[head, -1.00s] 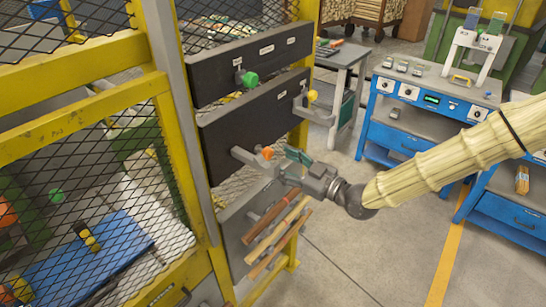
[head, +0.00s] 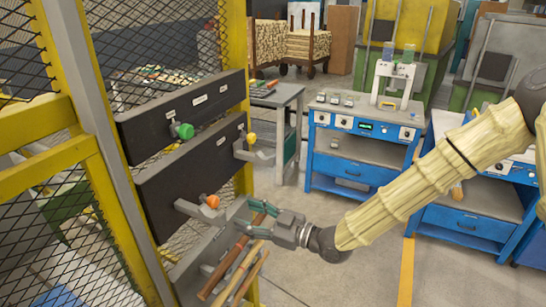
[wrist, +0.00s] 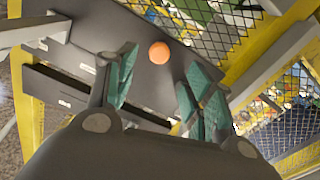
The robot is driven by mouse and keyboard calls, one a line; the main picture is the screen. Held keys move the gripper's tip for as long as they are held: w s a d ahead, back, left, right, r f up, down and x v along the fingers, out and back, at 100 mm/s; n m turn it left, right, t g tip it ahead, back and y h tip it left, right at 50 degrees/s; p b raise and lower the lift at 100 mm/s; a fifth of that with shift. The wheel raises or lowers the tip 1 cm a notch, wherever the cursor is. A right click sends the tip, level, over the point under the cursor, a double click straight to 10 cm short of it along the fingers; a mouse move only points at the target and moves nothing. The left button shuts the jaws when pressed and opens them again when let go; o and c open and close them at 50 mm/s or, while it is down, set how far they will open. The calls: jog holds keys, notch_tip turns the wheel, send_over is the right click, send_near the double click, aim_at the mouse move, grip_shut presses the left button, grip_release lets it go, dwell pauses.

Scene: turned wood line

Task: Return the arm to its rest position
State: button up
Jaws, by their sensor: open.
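My gripper (head: 260,209), with teal finger pads, is open and empty in front of the dark panels on the yellow mesh frame. An orange knob (head: 213,201) on a grey bar is just left of the fingertips, with a gap between. In the wrist view my gripper (wrist: 160,88) has its fingers spread wide, and the orange knob (wrist: 159,51) shows beyond them, in the space between. My arm reaches in from the right in the head view, bent and in a pale ribbed sleeve.
The panels also carry a green knob (head: 184,130) and a yellow knob (head: 251,138). Wooden bars (head: 236,272) sit just below my gripper. A blue workbench (head: 365,150) and a grey table (head: 283,105) stand behind. Open floor lies below my arm.

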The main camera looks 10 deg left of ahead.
jog(key=s+d+f+m+h, duration=0.3)
jog(key=s+d+f, duration=0.1)
jog(key=f, duration=0.5)
jog(key=s+d+f+m+g+h+b, duration=0.1)
jog(key=s+d+f+m+h, duration=0.25)
jog(key=f, duration=0.65)
jog(key=s+d+f+m+h, duration=0.25)
jog(key=s+d+f, duration=0.2)
jog(key=f, duration=0.45)
jog(key=s+d+f+m+g+h, duration=0.1)
jog(key=s+d+f+m+h, duration=0.1)
jog(key=s+d+f, duration=0.2)
jog(key=s+d+f+m+g+h, duration=0.2)
jog(key=s+d+f+m+h, duration=0.1)
jog(key=s+d, duration=0.7)
jog(key=s+d+f+m+g+h+b, duration=0.1)
jog(key=s+d+f+m+g+h, duration=0.1)
jog(key=s+d+f, duration=0.4)
jog(key=shift+s+d+m+h, duration=0.5)
jog(key=shift+s+d+m, duration=0.3)
jog(key=shift+d, duration=0.35)
